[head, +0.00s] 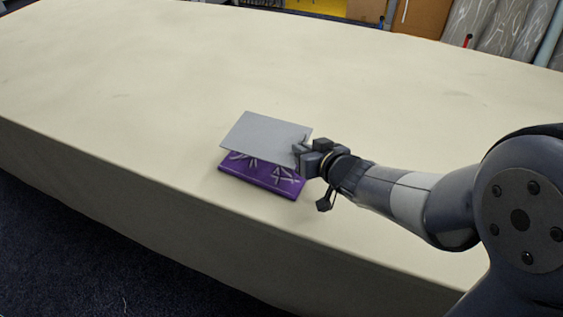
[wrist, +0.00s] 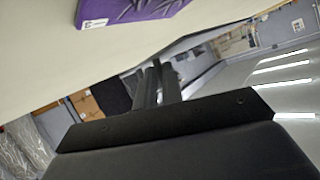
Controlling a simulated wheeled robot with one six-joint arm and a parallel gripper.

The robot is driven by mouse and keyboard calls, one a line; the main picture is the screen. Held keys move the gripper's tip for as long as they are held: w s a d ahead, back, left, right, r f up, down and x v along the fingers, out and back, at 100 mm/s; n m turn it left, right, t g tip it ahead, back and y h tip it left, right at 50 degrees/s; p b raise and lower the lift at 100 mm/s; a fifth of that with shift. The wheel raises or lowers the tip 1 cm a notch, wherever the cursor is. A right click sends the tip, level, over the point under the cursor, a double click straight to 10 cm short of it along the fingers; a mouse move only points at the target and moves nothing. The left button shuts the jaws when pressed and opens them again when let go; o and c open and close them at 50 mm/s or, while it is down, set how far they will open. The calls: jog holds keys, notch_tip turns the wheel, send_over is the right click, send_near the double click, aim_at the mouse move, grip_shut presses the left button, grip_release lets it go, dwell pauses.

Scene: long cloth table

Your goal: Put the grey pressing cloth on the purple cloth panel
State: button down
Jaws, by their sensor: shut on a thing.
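The grey pressing cloth (head: 262,133) shows in the head view as a flat, stiff-looking sheet. My gripper (head: 301,149) is shut on its right edge. The cloth covers the far part of the purple cloth panel (head: 234,168). It seems to be held above the panel, but I cannot tell the gap or whether they touch. The panel has pale markings and lies on the table near its front edge. A corner of the panel with a white label shows at the top of the wrist view (wrist: 140,9). My gripper's fingers (wrist: 152,82) are close together there; I cannot make out the cloth in that view.
The long cream cloth table (head: 130,85) is clear around the panel. Its front edge drops to a dark blue carpet (head: 60,240). Patterned rolls (head: 500,25) and a brown board (head: 425,15) stand beyond the far edge.

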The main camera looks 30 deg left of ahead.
aim_at(301, 180)
notch_tip(301, 180, down, 8)
jog(key=shift+f+b, duration=0.25)
jog(key=shift+b, duration=0.6)
jog(key=shift+f, duration=0.25)
jog(key=c, duration=1.5)
grip_release()
jog(key=shift+r, duration=0.1)
jog(key=shift+c, duration=0.2)
jog(key=shift+r, duration=0.1)
jog(key=shift+d+r, duration=0.1)
jog(key=shift+r, duration=0.05)
jog(key=p+v, duration=0.1)
jog(key=v, duration=1)
jog(key=shift+s+d+r, duration=0.1)
jog(key=shift+s+d, duration=0.2)
